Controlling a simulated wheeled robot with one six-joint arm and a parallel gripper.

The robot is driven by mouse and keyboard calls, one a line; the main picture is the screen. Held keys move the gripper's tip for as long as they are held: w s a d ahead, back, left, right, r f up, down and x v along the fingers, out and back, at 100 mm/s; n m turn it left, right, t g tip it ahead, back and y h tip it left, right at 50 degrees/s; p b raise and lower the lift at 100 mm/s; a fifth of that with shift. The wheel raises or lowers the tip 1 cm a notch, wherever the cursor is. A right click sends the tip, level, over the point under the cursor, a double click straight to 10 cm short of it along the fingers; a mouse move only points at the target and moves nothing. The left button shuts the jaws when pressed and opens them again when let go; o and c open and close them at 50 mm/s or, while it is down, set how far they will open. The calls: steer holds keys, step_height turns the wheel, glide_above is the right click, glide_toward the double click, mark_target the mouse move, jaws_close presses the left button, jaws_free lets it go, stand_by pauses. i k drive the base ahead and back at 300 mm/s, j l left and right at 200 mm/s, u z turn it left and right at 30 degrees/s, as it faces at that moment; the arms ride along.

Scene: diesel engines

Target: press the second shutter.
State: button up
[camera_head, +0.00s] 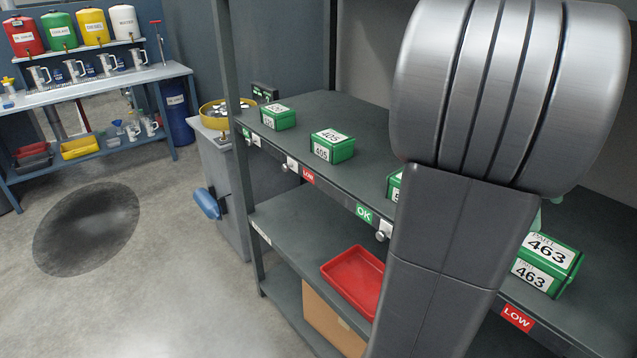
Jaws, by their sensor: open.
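Small tags and pale knobs line the front edge of the upper shelf (335,195). At the far left is a green tag (247,133) with a pale knob (256,141). Second from the left is a red "LOW" tag (308,175) with a pale knob (292,164) at its left. Further right is a green "OK" tag (363,213) with a pale knob (383,232). Another red "LOW" tag (516,318) is at the right; no knob shows beside it. My large grey arm covers the right centre, and my gripper cannot be made out.
Green boxes stand on the upper shelf, including one marked 405 (333,146) and one marked 463 (545,263). A red tray (354,281) sits on the lower shelf. A workbench (95,85) stands at the back left. The floor at left is open, with a dark stain.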

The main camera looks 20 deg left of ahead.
mark_target(293, 165)
steer(key=i+j+z, duration=0.1)
steer(key=j, duration=0.2)
steer(key=i+j, duration=0.2)
steer(key=i+j+z, duration=0.15)
steer(key=j, duration=0.3)
steer(key=i+j, duration=0.15)
steer(key=j, duration=0.15)
steer(key=z, duration=0.05)
